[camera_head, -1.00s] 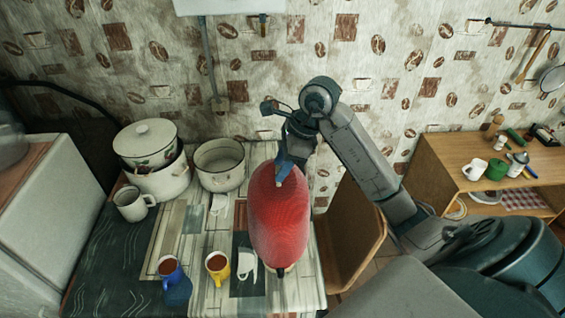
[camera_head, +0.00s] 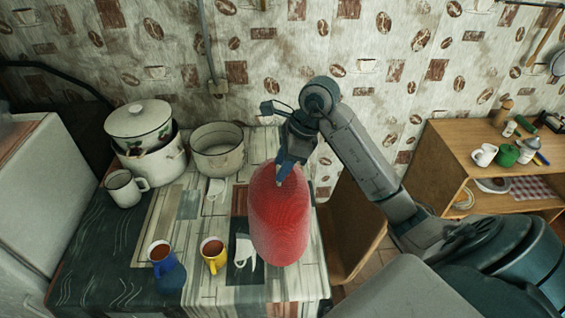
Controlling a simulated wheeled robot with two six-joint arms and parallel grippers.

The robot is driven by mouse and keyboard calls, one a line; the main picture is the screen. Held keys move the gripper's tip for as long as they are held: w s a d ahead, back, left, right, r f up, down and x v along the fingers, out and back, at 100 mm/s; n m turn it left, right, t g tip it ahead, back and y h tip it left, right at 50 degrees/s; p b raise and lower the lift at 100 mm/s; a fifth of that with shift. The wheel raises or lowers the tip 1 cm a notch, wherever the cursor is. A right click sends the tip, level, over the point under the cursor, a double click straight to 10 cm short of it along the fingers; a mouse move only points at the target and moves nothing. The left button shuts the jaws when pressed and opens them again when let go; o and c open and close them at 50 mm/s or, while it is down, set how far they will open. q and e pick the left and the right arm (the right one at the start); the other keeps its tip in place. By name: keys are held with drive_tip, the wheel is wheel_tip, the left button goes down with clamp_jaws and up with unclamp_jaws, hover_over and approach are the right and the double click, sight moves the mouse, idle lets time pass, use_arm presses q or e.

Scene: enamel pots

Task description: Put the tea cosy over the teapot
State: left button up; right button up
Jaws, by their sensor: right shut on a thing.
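The red ribbed tea cosy (camera_head: 279,220) stands upright near the right front part of the table. My right gripper (camera_head: 285,175) is shut on its top from above. I cannot tell whether the cosy's lower rim touches the table. No teapot shows; the cosy hides whatever is beneath or behind it. My left gripper is not in view.
A blue mug (camera_head: 168,268) and a yellow mug (camera_head: 214,255) with brown drink stand left of the cosy. Behind are a white mug (camera_head: 123,188), stacked pots (camera_head: 150,150) and an open pot (camera_head: 217,152). A wooden shelf (camera_head: 450,165) stands at right.

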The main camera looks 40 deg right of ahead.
wheel_tip(320, 180, down, 3)
drive_tip(key=shift+f+b, duration=0.15)
drive_tip(key=shift+b, duration=1.1)
wheel_tip(320, 180, down, 8)
drive_tip(key=b, duration=0.8)
drive_tip(key=shift+f, duration=0.1)
drive_tip(key=o, duration=1.4)
